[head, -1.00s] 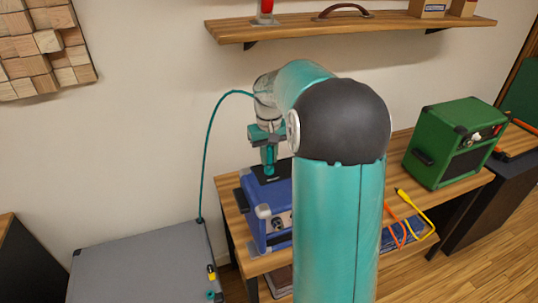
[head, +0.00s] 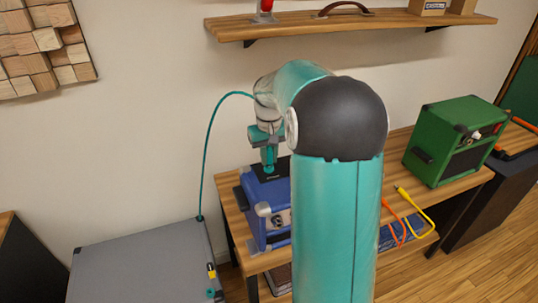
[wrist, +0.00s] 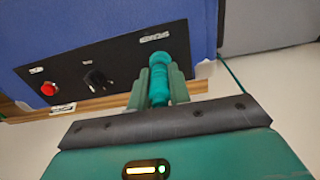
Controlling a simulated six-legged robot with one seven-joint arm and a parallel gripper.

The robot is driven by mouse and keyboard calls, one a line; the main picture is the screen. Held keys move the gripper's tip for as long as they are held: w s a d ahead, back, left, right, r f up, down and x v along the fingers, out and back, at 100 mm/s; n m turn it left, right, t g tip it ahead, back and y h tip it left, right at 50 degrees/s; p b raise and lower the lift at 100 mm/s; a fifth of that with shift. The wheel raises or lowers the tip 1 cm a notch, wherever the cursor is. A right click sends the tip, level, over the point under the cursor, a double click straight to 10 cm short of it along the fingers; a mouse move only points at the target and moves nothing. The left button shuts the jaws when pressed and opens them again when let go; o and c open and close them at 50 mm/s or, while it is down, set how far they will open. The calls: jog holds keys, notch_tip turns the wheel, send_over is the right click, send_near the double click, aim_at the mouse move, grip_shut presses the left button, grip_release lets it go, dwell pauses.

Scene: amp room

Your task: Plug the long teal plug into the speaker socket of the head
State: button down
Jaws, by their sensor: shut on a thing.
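The blue head (head: 262,209) stands on the wooden bench, with its black panel facing up. The plug's front end meets the panel in the picture. The speaker socket is hidden behind it, and I cannot tell how deep the plug sits.
A teal cable (head: 207,145) loops left from my gripper to a grey cabinet (head: 140,265), where a yellow-ended plug (head: 211,271) and a short teal plug (head: 210,293) lie. A green amp (head: 455,142) and orange (head: 393,220) and yellow (head: 415,205) cables are on the right. A shelf (head: 350,24) hangs above.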

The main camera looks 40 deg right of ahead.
jog(key=c, duration=1.2)
grip_release()
notch_tip(320, 180, up, 14)
jog(key=shift+a+f, duration=0.1)
jog(key=shift+a, duration=0.05)
